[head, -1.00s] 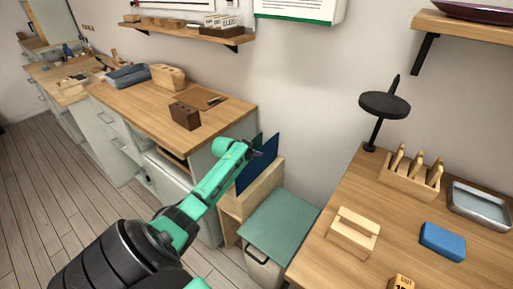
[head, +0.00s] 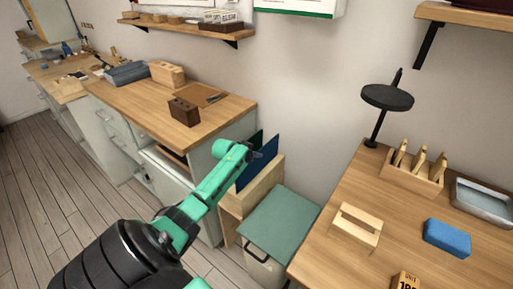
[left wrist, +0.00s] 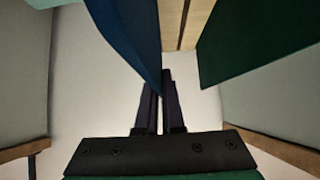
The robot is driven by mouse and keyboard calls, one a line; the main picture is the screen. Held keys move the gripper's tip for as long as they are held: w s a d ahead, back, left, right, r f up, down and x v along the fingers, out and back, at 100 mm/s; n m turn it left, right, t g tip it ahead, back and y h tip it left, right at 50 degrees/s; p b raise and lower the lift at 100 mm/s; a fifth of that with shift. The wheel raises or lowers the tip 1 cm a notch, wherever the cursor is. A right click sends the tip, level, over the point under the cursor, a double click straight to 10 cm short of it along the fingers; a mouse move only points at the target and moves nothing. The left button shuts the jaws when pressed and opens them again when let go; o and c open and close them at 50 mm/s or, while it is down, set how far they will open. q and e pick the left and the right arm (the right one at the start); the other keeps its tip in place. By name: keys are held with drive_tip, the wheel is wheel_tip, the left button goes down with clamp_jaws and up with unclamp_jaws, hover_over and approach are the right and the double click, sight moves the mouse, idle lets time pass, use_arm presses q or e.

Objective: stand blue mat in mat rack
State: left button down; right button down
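The blue mat (head: 262,163) is upright at the wooden mat rack (head: 259,190), beside the cabinet. Its lower edge is hidden behind the rack's front, so I cannot tell how deep it sits. A dark green mat (head: 256,139) stands behind it. My left gripper (head: 252,153) is at the blue mat's upper edge. In the left wrist view its fingers (left wrist: 160,82) are nearly together on a corner of the blue mat (left wrist: 132,38). The green mat (left wrist: 250,40) is to the right there, apart from the fingers. My right gripper is out of view.
A green-topped bin (head: 280,222) stands right of the rack. A wooden counter (head: 225,113) is to the left, and a table (head: 330,262) with a blue block (head: 447,238) and a slotted holder (head: 411,174) is to the right. The wall is close behind.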

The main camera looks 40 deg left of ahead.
use_arm(q)
drive_tip(key=shift+f+b, duration=0.35)
drive_tip(key=shift+f, duration=0.25)
drive_tip(key=c, duration=1)
unclamp_jaws()
drive_tip(key=shift+o, duration=0.2)
